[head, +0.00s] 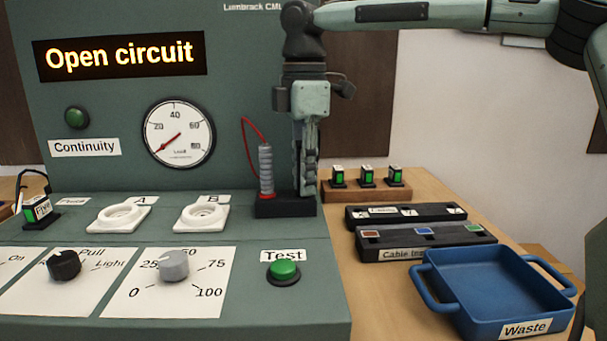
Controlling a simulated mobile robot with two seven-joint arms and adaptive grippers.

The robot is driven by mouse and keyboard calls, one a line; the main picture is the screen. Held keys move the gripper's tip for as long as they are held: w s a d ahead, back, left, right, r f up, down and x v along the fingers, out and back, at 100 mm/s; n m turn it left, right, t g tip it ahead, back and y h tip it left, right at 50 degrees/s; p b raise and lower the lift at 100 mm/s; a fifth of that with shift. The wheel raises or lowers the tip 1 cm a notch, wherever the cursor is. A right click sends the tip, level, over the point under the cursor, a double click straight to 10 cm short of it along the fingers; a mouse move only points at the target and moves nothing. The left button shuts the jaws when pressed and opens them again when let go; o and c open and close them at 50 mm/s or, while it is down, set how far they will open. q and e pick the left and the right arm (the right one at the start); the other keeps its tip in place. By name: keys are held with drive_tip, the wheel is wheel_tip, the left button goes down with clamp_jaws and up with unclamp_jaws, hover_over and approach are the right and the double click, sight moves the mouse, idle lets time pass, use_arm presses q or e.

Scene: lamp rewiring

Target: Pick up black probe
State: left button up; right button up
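A probe with a grey ribbed handle, a red collar and a red lead (266,172) stands upright in a black holder block (285,207) at the panel's right back edge. My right gripper (307,188) points straight down just right of this probe, with its fingertips at the right end of the holder. The black probe is not clearly visible; the fingers cover that end of the holder. The fingers look close together from this side, and I cannot tell whether they are shut on anything. My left gripper is not in view.
A blue waste tray (437,292) stands at the front right. Behind it are two black labelled racks (350,247) and a wooden block (328,190) with several green-fronted parts. The display reads "Open circuit". A green test button (284,270) and knobs sit in front.

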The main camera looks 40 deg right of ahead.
clamp_jaws()
drive_tip(key=r, duration=1)
drive_tip(key=shift+s+d, duration=0.1)
drive_tip(key=shift+d, duration=0.2)
drive_tip(key=s+d+f, duration=0.1)
drive_tip(key=s+d, duration=0.5)
drive_tip(key=d, duration=0.3)
drive_tip(key=s+d, duration=0.5)
drive_tip(key=d, duration=0.4)
drive_tip(key=s+d+f, duration=0.6)
drive_tip(key=s+f, duration=0.2)
drive_tip(key=f, duration=0.1)
drive_tip(key=shift+s, duration=0.35)
